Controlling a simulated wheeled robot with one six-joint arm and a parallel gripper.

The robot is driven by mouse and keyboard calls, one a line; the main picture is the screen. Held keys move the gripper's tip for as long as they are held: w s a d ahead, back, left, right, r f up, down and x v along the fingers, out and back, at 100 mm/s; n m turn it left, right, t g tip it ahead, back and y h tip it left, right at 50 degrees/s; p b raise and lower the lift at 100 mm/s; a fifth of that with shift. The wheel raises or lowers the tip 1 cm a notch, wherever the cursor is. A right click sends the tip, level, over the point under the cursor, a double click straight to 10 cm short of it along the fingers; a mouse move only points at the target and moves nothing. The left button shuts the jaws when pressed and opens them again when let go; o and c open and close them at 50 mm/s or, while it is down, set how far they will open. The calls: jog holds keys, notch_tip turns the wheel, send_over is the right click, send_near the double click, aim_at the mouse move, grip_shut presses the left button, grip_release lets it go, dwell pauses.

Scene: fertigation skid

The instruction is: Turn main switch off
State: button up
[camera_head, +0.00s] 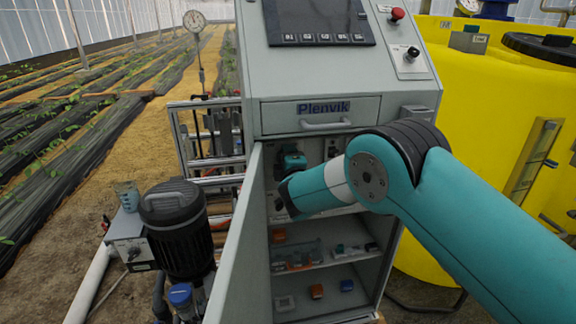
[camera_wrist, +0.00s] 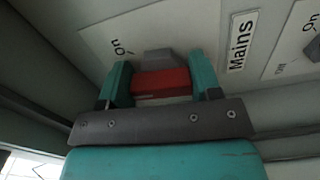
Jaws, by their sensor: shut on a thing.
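The main switch shows in the wrist view as a red handle (camera_wrist: 160,82) with a grey part beyond it, on a pale panel. A "Mains" label (camera_wrist: 240,42) is to its right, and an "On" mark is to its upper left. My gripper (camera_wrist: 160,77) has one teal finger on each side of the red handle and is shut on it. The switch's exact angle is hard to read because the gripper covers its near side. In the head view my arm reaches into the open cabinet (camera_head: 251,205) and hides the switch.
The cabinet door (camera_head: 236,250) stands open left of my arm. Shelves (camera_head: 318,272) with small parts lie below it. A red button (camera_head: 397,14) and a black knob (camera_head: 412,53) are on the upper front. A yellow tank (camera_head: 500,110) stands close on the right, a dark pump (camera_head: 178,235) on the left.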

jog(key=n, duration=0.5)
jog(key=shift+r+n+b, duration=0.1)
jog(key=shift+n+b, duration=0.2)
jog(key=shift+a+n, duration=0.1)
jog(key=shift+n, duration=2.2)
jog(key=shift+s, duration=0.1)
jog(key=o, duration=0.9)
jog(key=shift+r, duration=0.1)
jog(key=shift+o, duration=0.2)
jog(key=b+v, duration=0.5)
jog(key=v, duration=1.2)
jog(key=shift+s, duration=0.2)
jog(key=shift+r, duration=0.1)
